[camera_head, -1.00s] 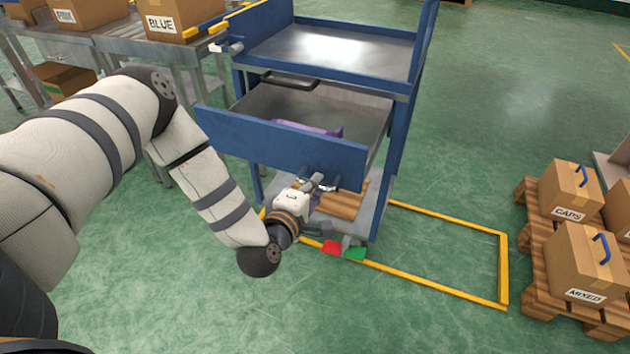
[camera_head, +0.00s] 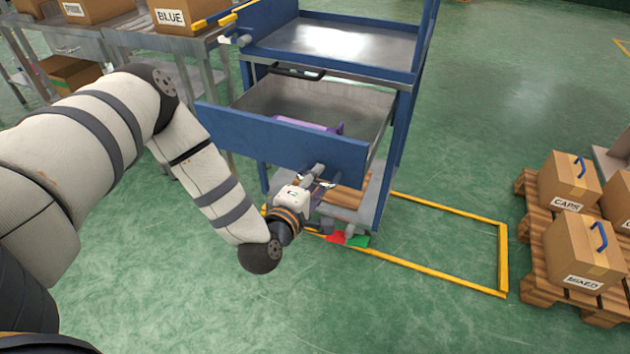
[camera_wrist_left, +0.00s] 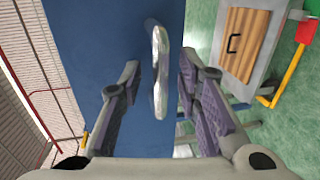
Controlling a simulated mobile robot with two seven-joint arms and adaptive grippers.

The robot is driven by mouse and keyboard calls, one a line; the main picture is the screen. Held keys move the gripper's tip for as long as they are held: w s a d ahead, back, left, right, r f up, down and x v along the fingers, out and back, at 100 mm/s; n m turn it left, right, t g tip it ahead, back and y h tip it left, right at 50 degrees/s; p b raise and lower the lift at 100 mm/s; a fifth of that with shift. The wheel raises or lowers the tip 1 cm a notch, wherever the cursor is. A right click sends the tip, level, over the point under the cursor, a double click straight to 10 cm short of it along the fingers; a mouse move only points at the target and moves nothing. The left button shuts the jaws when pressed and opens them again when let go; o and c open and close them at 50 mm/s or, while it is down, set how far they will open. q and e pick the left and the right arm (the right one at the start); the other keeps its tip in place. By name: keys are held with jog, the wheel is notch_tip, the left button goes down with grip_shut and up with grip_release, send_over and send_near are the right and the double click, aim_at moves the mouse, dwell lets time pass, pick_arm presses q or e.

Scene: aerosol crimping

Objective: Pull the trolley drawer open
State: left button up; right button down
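The blue trolley (camera_head: 385,72) stands ahead with its drawer (camera_head: 362,105) well out toward me. The blue drawer front (camera_head: 240,135) faces me, and a purple object (camera_head: 310,125) lies inside. My left gripper (camera_head: 316,182) is at the silver handle on the drawer front. In the left wrist view, the handle (camera_wrist_left: 159,70) stands between the fingers of my left gripper (camera_wrist_left: 158,75), with the blue drawer front (camera_wrist_left: 90,40) behind it. Narrow gaps show beside the handle, but gripper and drawer move together. My right gripper is out of view.
A yellow floor outline (camera_head: 503,260) runs around the trolley's base. Red (camera_head: 336,237) and green (camera_head: 359,241) pedals sit low at its front. A pallet (camera_head: 535,265) with cartons stands at right, a metal bench (camera_head: 125,38) at upper left. Front floor is clear.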

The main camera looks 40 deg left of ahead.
pick_arm(q)
jog(key=v, duration=1.2)
